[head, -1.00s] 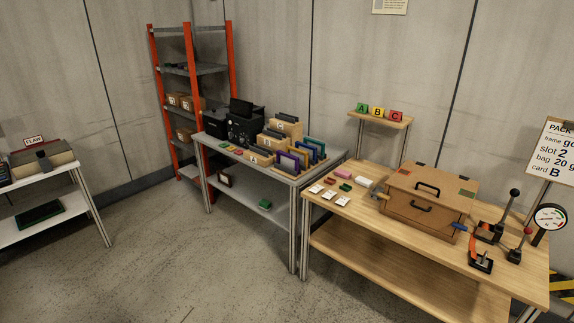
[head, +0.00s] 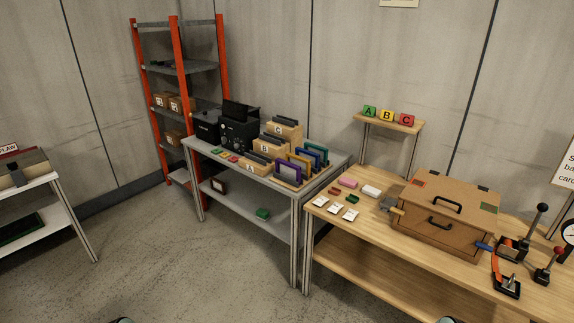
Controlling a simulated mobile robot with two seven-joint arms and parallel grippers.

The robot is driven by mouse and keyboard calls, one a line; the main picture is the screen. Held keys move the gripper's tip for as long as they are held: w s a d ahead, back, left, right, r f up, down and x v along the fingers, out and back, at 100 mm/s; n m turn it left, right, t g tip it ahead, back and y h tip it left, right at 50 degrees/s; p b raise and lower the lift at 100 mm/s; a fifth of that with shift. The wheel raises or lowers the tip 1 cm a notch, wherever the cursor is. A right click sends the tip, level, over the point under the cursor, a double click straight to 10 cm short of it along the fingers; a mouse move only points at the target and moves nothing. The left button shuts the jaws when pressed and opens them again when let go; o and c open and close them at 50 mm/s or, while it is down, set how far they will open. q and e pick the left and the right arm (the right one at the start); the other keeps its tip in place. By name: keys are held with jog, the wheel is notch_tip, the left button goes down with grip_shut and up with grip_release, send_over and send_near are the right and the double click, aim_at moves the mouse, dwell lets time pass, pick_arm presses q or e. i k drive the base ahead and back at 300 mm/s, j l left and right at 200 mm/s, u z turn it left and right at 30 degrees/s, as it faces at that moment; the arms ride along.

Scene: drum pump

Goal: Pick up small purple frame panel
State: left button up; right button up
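The purple frame panel (head: 287,170) stands upright in a wooden slotted rack (head: 289,185) on the grey table, at the rack's near end. Behind it in the same rack stand an orange-yellow panel (head: 300,161), a green one and a blue one (head: 318,151), partly overlapping. Neither gripper shows clearly. Only small dark, teal-edged bits of my own body show at the bottom edge, left and right of centre. No gripper touches the rack or the panels.
The grey table (head: 225,172) also bears lettered wooden boxes (head: 258,166) left of the rack and a black machine (head: 239,127). A wooden table (head: 350,237) with a brown case (head: 440,210) stands to the right. The floor (head: 190,270) in front is clear.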

aim_at(288, 170)
jog(key=i+j, duration=0.2)
jog(key=i, duration=0.25)
jog(key=i+j+z, duration=0.1)
jog(key=i, duration=0.35)
jog(key=i+j, duration=0.35)
jog(key=i, duration=0.1)
